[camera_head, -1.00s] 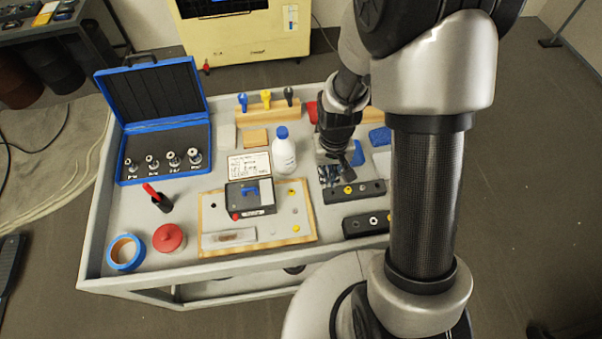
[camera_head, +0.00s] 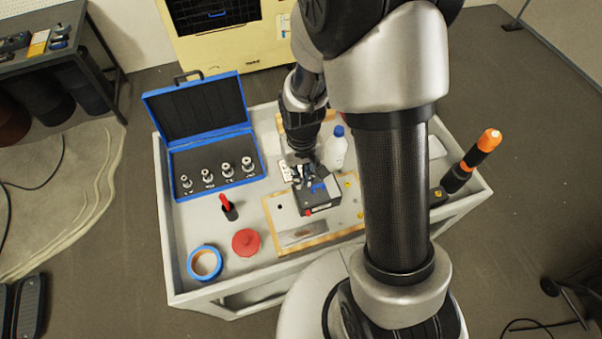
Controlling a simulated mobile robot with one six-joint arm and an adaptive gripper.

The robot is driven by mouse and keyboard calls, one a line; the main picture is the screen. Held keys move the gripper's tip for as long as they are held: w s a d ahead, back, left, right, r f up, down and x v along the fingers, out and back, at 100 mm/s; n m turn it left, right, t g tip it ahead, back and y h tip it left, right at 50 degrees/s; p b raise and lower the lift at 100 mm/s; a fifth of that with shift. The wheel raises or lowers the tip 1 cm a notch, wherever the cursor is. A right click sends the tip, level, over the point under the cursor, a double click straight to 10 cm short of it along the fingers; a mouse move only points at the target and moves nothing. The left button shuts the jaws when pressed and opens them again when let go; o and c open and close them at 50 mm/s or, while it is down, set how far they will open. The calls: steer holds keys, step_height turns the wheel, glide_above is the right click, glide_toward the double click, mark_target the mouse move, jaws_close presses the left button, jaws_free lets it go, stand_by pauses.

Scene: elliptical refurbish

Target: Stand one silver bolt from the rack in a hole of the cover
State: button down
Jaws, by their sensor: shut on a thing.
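My gripper (camera_head: 303,172) points down over the dark grey cover (camera_head: 322,205) on the wooden board, close to its far edge. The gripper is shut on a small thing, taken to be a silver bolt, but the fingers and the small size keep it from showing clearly. I cannot tell whether it touches the cover. The cover has a blue piece and a red piece on it; its holes cannot be made out. The end of a black rack (camera_head: 438,196) shows right of my arm, which hides most of the rack area.
The wooden board (camera_head: 283,243) lies on the grey cart (camera_head: 180,262). A white bottle (camera_head: 337,152) with a blue cap stands behind the cover. An open blue case (camera_head: 236,182), a red-handled tool (camera_head: 228,206), a red lid (camera_head: 246,242) and a blue tape roll (camera_head: 205,263) are at left.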

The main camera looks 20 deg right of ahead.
steer(key=shift+d+f+b, duration=0.3)
steer(key=shift+f, duration=0.4)
steer(key=shift+f+b, duration=2.2)
steer(key=shift+f, duration=0.35)
steer(key=shift+f+b, duration=0.6)
steer(key=shift+f, duration=0.1)
steer(key=c, duration=1.6)
jaws_free()
step_height(320, 180, up, 12)
